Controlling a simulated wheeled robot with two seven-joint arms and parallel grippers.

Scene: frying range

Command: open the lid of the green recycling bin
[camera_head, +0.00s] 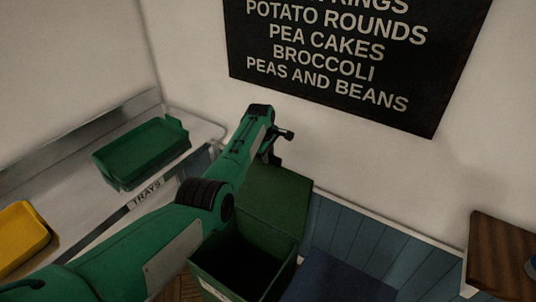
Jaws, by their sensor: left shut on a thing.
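The green recycling bin (281,283) stands at the bottom middle of the view, with its dark inside showing. Its green lid (275,205) is raised up at the back of the bin, toward the wall. My left arm comes in from the bottom left and passes over the bin. My left gripper (277,158) is at the top edge of the lid and shut on it; the arm partly hides the fingers, the lid and the bin's left side. My right gripper is not in view.
A blue bin (335,281) stands just right of the green one. Blue panelling (365,245) runs along the wall behind. At the left is a counter marked TRAYS with green trays (142,152) and a yellow tray (20,238). A wooden surface (500,255) juts in at the right.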

